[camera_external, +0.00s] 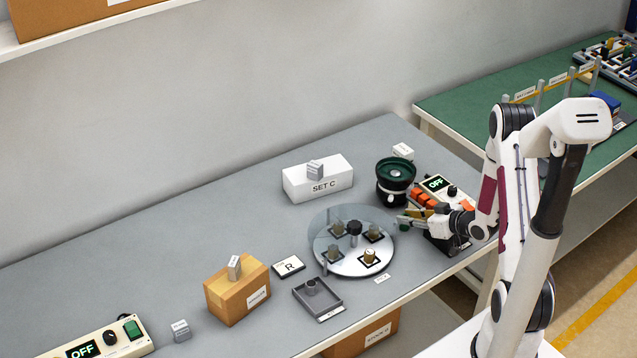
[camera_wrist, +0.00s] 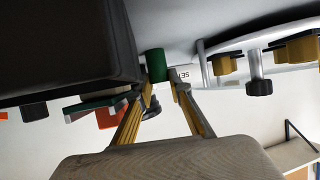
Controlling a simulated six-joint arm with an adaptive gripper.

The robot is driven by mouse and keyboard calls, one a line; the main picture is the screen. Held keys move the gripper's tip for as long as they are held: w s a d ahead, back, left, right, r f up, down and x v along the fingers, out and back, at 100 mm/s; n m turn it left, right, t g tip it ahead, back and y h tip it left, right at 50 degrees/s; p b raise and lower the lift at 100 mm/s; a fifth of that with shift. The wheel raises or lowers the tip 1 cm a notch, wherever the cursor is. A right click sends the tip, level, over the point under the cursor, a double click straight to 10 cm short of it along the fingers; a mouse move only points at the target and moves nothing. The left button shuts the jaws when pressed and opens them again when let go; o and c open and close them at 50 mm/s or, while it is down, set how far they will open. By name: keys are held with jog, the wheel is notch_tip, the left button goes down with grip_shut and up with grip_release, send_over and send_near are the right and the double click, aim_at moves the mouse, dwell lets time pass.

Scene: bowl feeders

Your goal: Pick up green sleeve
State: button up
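The green sleeve (camera_wrist: 156,65) is a small dark green cylinder, upright against the grey table in the wrist view, which is turned upside down. My gripper (camera_wrist: 162,86) is open, with its two yellow-lined fingers pointing at the sleeve. The fingertips are very close to its near end; I cannot tell whether they touch it. In the external view, my gripper (camera_external: 408,218) is low over the table beside the round disc (camera_external: 325,261). A small dark green piece (camera_external: 403,227) shows by the fingertips there and appears to be the sleeve.
A control box (camera_external: 438,184) reading OFF is close on the right. The disc carries several parts around a dark centre knob (camera_external: 354,229).

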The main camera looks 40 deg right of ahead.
jog(key=shift+r, duration=0.15)
dwell(0.3)
notch_tip(320, 180, up, 10)
dwell(0.8)
